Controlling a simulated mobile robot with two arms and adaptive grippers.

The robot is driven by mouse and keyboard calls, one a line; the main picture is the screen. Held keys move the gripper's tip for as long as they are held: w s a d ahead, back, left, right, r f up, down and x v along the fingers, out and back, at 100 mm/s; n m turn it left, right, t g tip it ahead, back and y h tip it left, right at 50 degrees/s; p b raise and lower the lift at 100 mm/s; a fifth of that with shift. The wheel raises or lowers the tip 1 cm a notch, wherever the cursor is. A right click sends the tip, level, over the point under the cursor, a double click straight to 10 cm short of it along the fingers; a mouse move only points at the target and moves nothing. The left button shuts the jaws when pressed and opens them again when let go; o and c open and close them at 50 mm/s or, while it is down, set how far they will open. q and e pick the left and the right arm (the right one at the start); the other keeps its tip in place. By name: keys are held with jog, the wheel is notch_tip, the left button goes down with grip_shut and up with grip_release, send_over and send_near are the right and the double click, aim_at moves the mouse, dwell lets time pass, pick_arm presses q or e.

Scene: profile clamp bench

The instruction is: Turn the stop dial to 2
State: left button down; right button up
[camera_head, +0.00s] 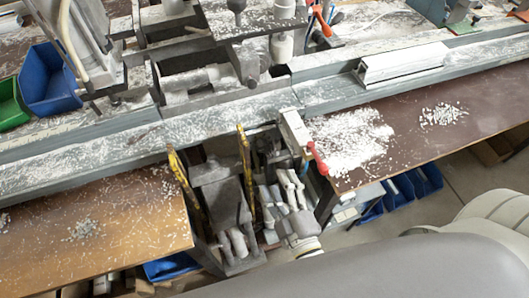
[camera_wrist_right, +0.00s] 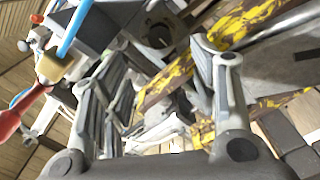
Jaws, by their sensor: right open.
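A dark round knob (camera_wrist_right: 158,36), which looks like the stop dial, sits on a grey housing near the top middle of the right wrist view. Its numbers and pointer are too small to read. In the head view I cannot make the dial out clearly among the dark parts under the bench rail. My right gripper (camera_head: 282,184) is at the gap in the bench front, below the rail. In the right wrist view its fingers (camera_wrist_right: 157,78) are spread apart with nothing between them, and the knob lies beyond them. My left gripper is not in view.
Yellow-black striped bars (camera_head: 184,183) stand left of the right gripper. A red-handled lever (camera_head: 317,158) is close on its right, also showing in the wrist view (camera_wrist_right: 17,112). A white profile (camera_head: 402,63) lies on the rail. White chips cover the brown bench top (camera_head: 440,140).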

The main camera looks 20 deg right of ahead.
aim_at(264, 149)
jog(key=w+p, duration=0.1)
jog(key=w, duration=0.8)
jog(key=shift+a+r, duration=0.1)
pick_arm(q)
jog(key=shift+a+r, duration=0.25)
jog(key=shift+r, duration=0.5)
pick_arm(e)
jog(key=shift+w, duration=0.8)
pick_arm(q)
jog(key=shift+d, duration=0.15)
pick_arm(e)
jog(key=c, duration=1.1)
